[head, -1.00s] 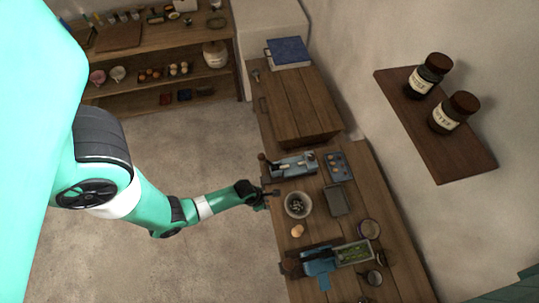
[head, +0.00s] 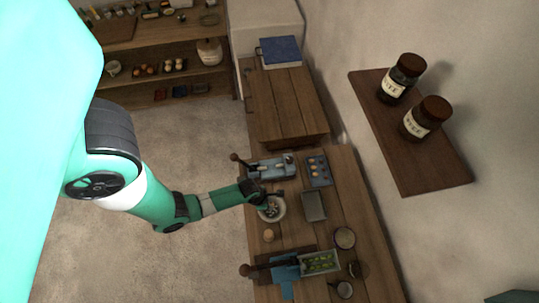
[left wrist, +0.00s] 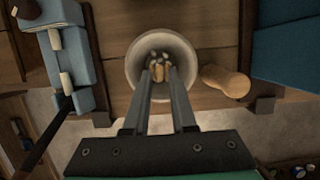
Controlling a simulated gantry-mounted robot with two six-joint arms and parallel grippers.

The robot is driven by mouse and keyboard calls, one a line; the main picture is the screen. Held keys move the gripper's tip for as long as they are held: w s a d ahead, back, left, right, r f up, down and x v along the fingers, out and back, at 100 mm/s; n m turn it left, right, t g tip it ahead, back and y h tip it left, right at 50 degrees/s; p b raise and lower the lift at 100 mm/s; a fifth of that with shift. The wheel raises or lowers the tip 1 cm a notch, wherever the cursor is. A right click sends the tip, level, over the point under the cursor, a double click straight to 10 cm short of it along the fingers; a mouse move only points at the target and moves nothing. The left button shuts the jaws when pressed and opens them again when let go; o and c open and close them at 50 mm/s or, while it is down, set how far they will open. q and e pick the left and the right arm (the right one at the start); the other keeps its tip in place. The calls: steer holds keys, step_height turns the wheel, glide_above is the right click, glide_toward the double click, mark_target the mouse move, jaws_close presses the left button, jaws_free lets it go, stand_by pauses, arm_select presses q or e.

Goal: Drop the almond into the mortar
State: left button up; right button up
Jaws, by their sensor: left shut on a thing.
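My left gripper (head: 268,197) is over a round pale bowl (head: 282,214), which looks like the mortar, on the wooden counter. In the left wrist view, the fingertips (left wrist: 159,74) reach over the bowl (left wrist: 135,66) from the near side. They are shut on a small tan piece, seemingly the almond (left wrist: 159,75). Several small pale and dark pieces (left wrist: 163,55) lie in the bowl, partly hidden by the fingers. Whether the held almond touches them I cannot tell. My right gripper is not in view.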

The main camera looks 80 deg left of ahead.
arm_select(q)
steer(key=shift+f+b, duration=1.65)
steer(key=shift+f, duration=0.55)
steer(key=o, duration=0.9)
steer(key=shift+r, duration=0.1)
step_height(320, 180, up, 9)
steer(key=p, duration=0.7)
